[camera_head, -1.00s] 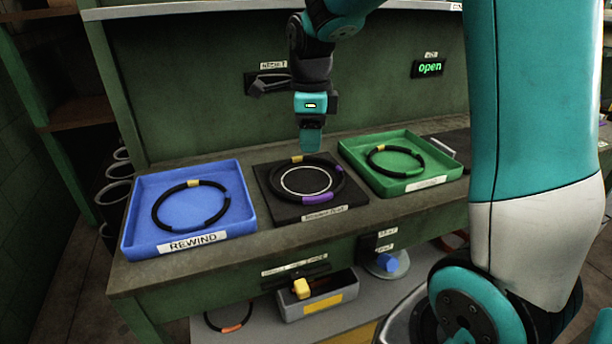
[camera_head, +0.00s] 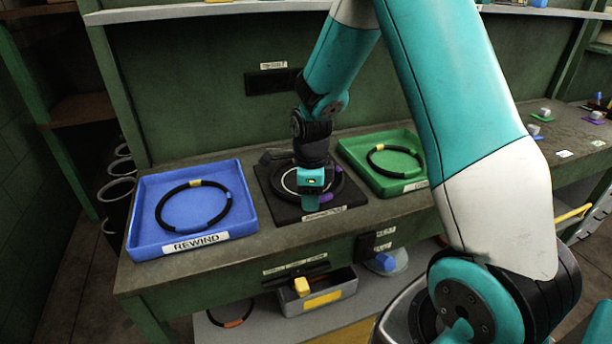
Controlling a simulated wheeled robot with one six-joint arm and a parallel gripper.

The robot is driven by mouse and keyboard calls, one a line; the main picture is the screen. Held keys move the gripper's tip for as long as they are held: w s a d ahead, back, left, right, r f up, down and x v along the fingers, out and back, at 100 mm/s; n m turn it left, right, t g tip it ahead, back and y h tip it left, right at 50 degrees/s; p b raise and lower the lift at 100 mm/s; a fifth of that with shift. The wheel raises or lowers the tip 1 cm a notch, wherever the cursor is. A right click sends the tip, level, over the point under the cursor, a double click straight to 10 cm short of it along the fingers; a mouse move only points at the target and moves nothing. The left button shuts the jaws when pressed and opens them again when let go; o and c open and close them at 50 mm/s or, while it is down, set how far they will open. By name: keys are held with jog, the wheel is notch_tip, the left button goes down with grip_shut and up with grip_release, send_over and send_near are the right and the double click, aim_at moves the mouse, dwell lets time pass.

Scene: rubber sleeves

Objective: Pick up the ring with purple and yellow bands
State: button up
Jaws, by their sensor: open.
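The ring with purple and yellow bands (camera_head: 327,197) lies on the square black pad (camera_head: 355,198) in the middle of the bench. Its purple band shows at the front right; its yellow band is hidden behind my arm. My gripper (camera_head: 310,204) is open and points down over the front part of the ring, just left of the purple band. The fingers partly cover the ring, and I cannot tell whether they touch it.
A blue tray (camera_head: 140,215) labelled REWIND on the left holds a black ring (camera_head: 160,215) with yellow and blue bands. A green tray (camera_head: 350,150) on the right holds another ring (camera_head: 372,165). A grey bin (camera_head: 330,292) sits below the bench.

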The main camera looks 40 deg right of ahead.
grip_shut()
dwell(0.3)
